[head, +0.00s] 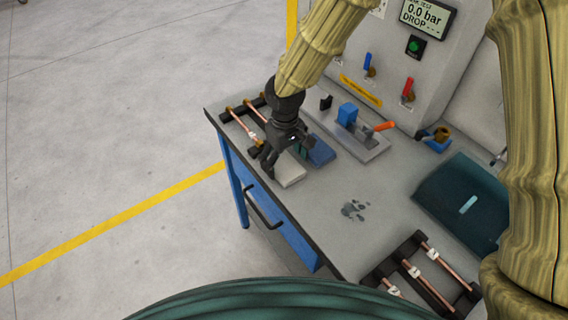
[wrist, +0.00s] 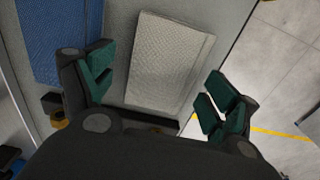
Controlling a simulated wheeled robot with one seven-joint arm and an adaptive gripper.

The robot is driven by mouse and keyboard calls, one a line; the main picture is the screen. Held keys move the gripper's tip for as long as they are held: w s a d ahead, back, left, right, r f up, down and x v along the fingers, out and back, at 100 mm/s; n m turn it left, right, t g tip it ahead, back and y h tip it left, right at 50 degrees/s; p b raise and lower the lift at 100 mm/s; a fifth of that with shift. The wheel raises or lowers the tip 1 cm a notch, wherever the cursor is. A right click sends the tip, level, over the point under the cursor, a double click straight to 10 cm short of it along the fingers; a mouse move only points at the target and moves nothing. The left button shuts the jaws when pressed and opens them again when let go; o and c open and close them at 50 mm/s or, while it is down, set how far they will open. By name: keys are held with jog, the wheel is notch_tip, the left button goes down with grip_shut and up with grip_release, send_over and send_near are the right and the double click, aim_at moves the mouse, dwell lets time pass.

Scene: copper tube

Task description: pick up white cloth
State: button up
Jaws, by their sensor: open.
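The white cloth (wrist: 168,62) lies flat and folded on the bench, close to its edge. In the head view the cloth (head: 290,174) shows beside my gripper, which partly hides it. My gripper (head: 280,165) is above the bench at the cloth. In the wrist view my gripper (wrist: 158,95) is open, with green-padded fingers on either side of the lower part of the cloth and nothing held between them. I cannot tell how high the fingertips are above it.
A blue cloth (head: 320,152) lies right beside the white one. A rack with copper tubes (head: 245,122) stands behind, and another rack (head: 425,275) at the front right. A clamp fixture (head: 355,135) and a teal tray (head: 462,200) are to the right. The bench middle is clear except for a dark stain.

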aim_at(283, 167)
jog(key=shift+f, duration=0.3)
jog(key=shift+s, duration=0.15)
jog(key=c, duration=1)
jog(key=shift+c, duration=0.2)
jog(key=shift+r, duration=0.1)
jog(key=shift+r+b, duration=0.3)
jog(key=shift+r, duration=0.2)
jog(key=shift+s+a+r+b, duration=0.2)
jog(key=shift+r+b, duration=0.1)
jog(key=shift+r, duration=0.25)
jog(key=shift+s+a+r+b, duration=0.15)
jog(key=shift+r+b, duration=0.15)
jog(key=shift+r, duration=0.25)
jog(key=s+a+r+b, duration=0.1)
jog(key=s+a+b, duration=0.2)
jog(key=s+a, duration=0.5)
jog(key=s, duration=0.4)
jog(key=shift+s+r, duration=0.3)
jog(key=shift+s, duration=0.1)
